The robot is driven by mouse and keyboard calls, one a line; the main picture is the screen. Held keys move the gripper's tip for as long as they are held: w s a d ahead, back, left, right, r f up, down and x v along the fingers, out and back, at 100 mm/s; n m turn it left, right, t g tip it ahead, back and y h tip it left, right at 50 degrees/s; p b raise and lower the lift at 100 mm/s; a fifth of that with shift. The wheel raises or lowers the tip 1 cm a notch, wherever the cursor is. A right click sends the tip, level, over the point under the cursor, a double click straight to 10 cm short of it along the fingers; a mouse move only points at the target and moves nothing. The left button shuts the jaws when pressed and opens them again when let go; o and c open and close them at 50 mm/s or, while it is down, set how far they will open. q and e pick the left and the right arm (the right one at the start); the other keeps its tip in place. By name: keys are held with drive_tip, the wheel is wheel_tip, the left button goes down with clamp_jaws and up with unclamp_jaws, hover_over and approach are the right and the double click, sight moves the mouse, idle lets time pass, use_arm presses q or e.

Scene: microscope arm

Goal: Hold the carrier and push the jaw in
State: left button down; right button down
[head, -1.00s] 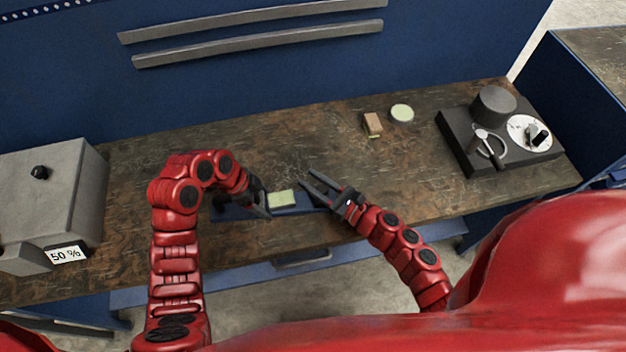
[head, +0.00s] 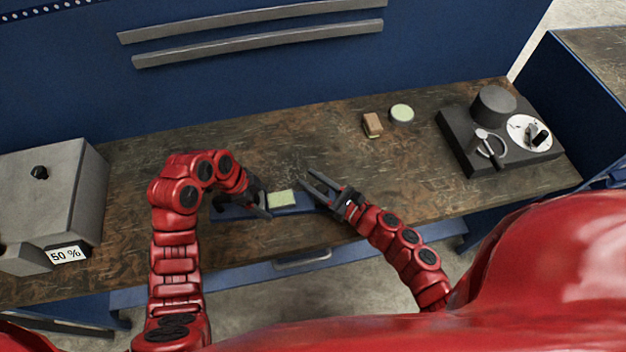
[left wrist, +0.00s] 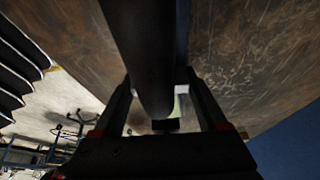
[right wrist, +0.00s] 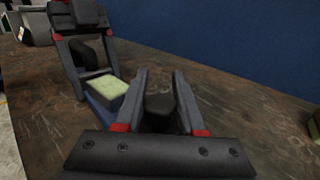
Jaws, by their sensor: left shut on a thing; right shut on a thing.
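A low blue fixture (head: 290,210) lies along the bench's front edge, with a pale green-topped block (head: 282,199) on it. The block also shows in the right wrist view (right wrist: 106,86). My left gripper (head: 264,206) is at the fixture's left end, shut on a long dark bar (left wrist: 143,50) that runs between its fingers. My right gripper (head: 308,179) is at the right end, shut on a dark rounded piece (right wrist: 160,100). The block lies between the two grippers. I cannot tell for certain which dark part is the carrier and which the jaw; the fingers partly hide both.
A grey box reading 50 % (head: 68,190) stands at the left. A brown block (head: 372,125) and a round green-topped tin (head: 402,113) sit behind my right gripper. A dark instrument base (head: 460,150) stands at the right. The bench (head: 290,140) behind the fixture is clear.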

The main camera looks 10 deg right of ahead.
sight(291, 191)
drive_tip(key=a, duration=0.6)
drive_tip(key=shift+w, duration=0.3)
drive_tip(key=shift+d, duration=0.1)
use_arm(q)
drive_tip(key=shift+r, duration=0.1)
use_arm(e)
drive_tip(key=c, duration=0.5)
unclamp_jaws()
drive_tip(key=shift+d, duration=0.1)
drive_tip(key=v, duration=1.2)
use_arm(q)
unclamp_jaws()
